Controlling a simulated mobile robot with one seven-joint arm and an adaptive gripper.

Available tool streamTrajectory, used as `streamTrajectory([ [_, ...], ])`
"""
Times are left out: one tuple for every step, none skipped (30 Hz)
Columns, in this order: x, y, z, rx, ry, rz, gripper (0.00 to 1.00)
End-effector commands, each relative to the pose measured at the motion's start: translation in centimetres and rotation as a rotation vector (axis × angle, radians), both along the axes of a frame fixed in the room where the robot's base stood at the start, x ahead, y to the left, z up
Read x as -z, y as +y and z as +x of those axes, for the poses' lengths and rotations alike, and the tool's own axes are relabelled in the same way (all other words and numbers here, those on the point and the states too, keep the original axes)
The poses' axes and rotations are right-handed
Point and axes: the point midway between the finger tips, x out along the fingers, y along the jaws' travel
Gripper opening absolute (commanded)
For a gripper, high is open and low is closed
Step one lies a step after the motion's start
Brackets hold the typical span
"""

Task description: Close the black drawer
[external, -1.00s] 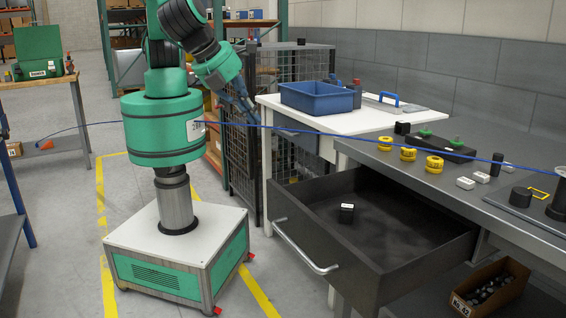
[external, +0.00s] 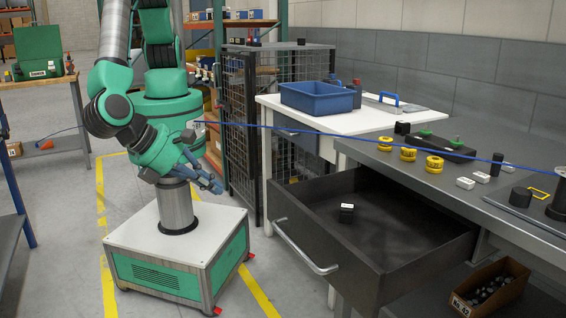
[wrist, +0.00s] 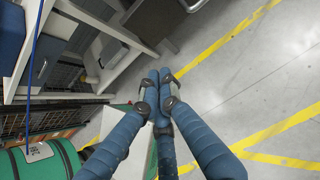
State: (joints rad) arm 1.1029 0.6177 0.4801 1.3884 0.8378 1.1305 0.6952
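The black drawer (external: 361,272) is pulled well out of the grey workbench at the right in the external view. Its metal bar handle (external: 305,248) is on the front panel, facing left. My gripper (external: 217,185) is over my base, left of the drawer and clear of the handle. In the wrist view, its blue fingers (wrist: 158,77) come together at the tips with nothing between them. A dark box-like shape at the top of the wrist view looks like part of the drawer.
The workbench top (external: 395,168) carries yellow rings and small blocks. A white table (external: 350,120) with a blue bin (external: 317,97) stands behind the drawer. A cardboard box (external: 490,287) is low at right. Open floor lies between my base and the drawer. A blue cable crosses the view.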

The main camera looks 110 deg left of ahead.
Motion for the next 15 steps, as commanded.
streamTrajectory([
  [0.0,0.0,0.0,0.0,0.0,0.0,0.0],
  [0.0,0.0,0.0,0.0,0.0,0.0,0.0],
  [0.1,0.1,0.1,-0.001,0.0,0.0,0.0],
  [0.1,0.1,0.1,-0.001,0.0,0.0,0.0],
  [0.2,0.2,0.2,-0.001,0.0,0.0,0.0],
  [0.4,0.3,0.2,-0.001,0.0,0.0,0.0],
  [0.5,0.4,0.3,-0.001,0.0,0.0,0.0],
  [0.6,0.5,0.4,-0.002,0.0,0.001,0.0],
  [0.8,0.6,0.5,-0.002,0.0,0.001,0.0],
  [1.0,0.8,0.7,-0.003,0.001,0.001,0.0],
  [1.2,0.9,0.8,-0.003,0.001,0.001,0.0],
  [1.6,1.2,1.0,-0.003,0.0,0.002,0.0],
  [1.8,1.3,1.2,-0.003,0.0,0.002,0.0],
  [2.1,1.5,1.4,-0.003,0.0,0.002,0.0],
  [2.5,1.8,1.6,-0.003,0.0,0.002,0.0],
])
